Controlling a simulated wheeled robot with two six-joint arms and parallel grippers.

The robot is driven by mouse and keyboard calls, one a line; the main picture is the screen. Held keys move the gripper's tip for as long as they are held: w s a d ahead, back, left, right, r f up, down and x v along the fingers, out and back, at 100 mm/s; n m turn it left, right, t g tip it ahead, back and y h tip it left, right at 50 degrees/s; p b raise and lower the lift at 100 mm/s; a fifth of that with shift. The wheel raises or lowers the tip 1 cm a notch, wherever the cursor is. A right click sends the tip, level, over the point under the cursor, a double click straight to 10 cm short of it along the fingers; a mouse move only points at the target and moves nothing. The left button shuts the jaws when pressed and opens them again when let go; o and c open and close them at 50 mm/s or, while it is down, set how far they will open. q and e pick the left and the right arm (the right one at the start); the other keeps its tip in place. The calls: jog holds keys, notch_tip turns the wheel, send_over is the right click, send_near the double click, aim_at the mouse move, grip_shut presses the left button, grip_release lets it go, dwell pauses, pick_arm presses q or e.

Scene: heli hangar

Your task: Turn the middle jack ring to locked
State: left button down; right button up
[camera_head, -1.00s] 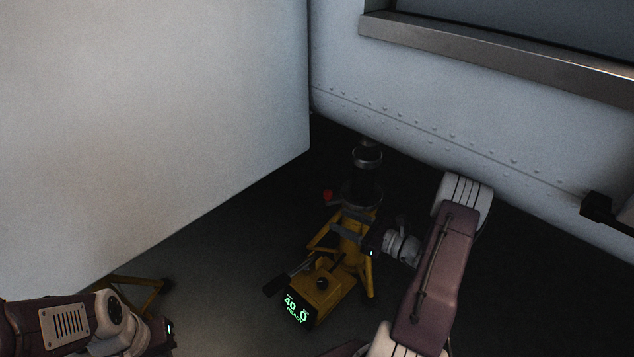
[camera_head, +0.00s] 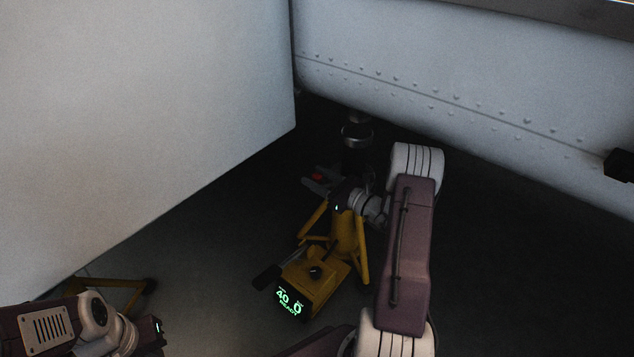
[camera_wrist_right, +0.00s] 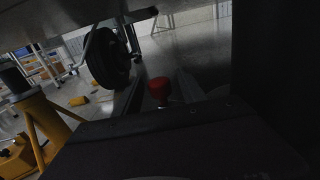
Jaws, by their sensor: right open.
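The yellow tripod jack (camera_head: 346,235) stands on the dark floor under the aircraft, with a lit display (camera_head: 289,301) reading 40, 0 and READY. Its ring is mostly hidden behind my right wrist. The ring's red knob (camera_head: 317,177) shows at the left of the column, and also in the right wrist view (camera_wrist_right: 160,89). My right gripper (camera_head: 318,180) is open at ring height, with the knob between its fingers; I cannot tell whether they touch it. My left arm (camera_head: 90,325) is low at the left; its fingers do not show.
A large pale panel (camera_head: 140,110) fills the left, and the riveted aircraft skin (camera_head: 450,85) hangs above the jack. Another yellow leg (camera_head: 118,288) stands at the lower left. The right wrist view shows a wheel (camera_wrist_right: 107,57) beyond the knob.

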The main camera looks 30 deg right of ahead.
grip_shut()
dwell(1.4)
